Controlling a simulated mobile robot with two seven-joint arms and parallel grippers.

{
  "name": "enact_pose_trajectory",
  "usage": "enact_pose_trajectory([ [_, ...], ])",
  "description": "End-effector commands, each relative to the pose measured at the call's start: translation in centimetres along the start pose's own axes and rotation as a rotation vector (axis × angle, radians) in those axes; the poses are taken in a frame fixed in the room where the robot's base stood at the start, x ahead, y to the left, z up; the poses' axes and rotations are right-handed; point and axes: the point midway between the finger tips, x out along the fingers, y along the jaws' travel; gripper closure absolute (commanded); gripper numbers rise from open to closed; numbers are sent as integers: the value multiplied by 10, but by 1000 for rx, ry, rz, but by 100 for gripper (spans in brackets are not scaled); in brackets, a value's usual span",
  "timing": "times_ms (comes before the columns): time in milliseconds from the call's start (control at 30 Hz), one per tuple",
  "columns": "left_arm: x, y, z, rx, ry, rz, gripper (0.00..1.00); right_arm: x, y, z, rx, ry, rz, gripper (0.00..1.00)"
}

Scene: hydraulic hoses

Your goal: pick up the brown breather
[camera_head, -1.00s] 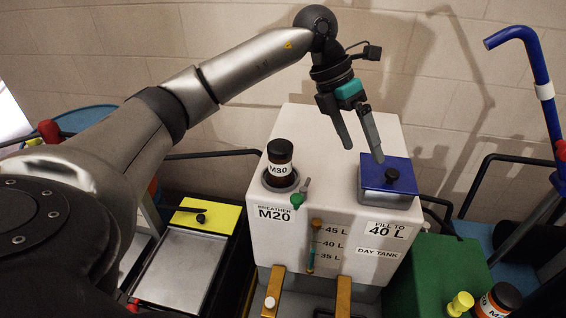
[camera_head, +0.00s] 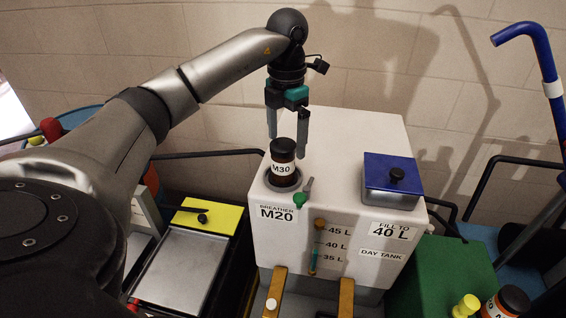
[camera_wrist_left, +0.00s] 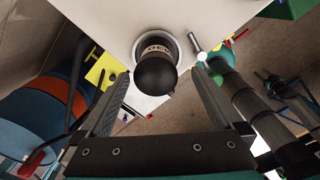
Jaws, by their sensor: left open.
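The brown breather (camera_head: 283,166) has a dark cap and a white M30 label. It stands in a round socket on top of the white day tank (camera_head: 330,136), above a BREATHER M20 label. My left gripper (camera_head: 287,146) points down over it, with its fingers open near the cap. In the left wrist view the breather (camera_wrist_left: 156,72) shows its dark round cap ahead of and between the two open fingers (camera_wrist_left: 158,85). No contact with the cap is clear. My right gripper does not show.
A green-headed valve (camera_head: 300,199) sits on the tank close to the breather. A blue-lidded box (camera_head: 391,177) stands at the tank's right. A yellow block and metal tray (camera_head: 178,270) lie left. A green box (camera_head: 450,270) stands right. A wall is behind.

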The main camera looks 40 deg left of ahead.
Motion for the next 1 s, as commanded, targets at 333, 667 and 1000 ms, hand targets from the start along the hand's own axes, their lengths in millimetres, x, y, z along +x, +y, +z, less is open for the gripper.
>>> enact_pose_trajectory([
  [333, 28, 2, -1, 0, 3, -1, 0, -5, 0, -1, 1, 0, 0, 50],
  [667, 68, 6, -2, 2, 1, -1, 0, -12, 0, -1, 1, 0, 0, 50],
  [1000, 69, 6, -2, 2, 0, -1, 11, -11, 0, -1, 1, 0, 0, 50],
])
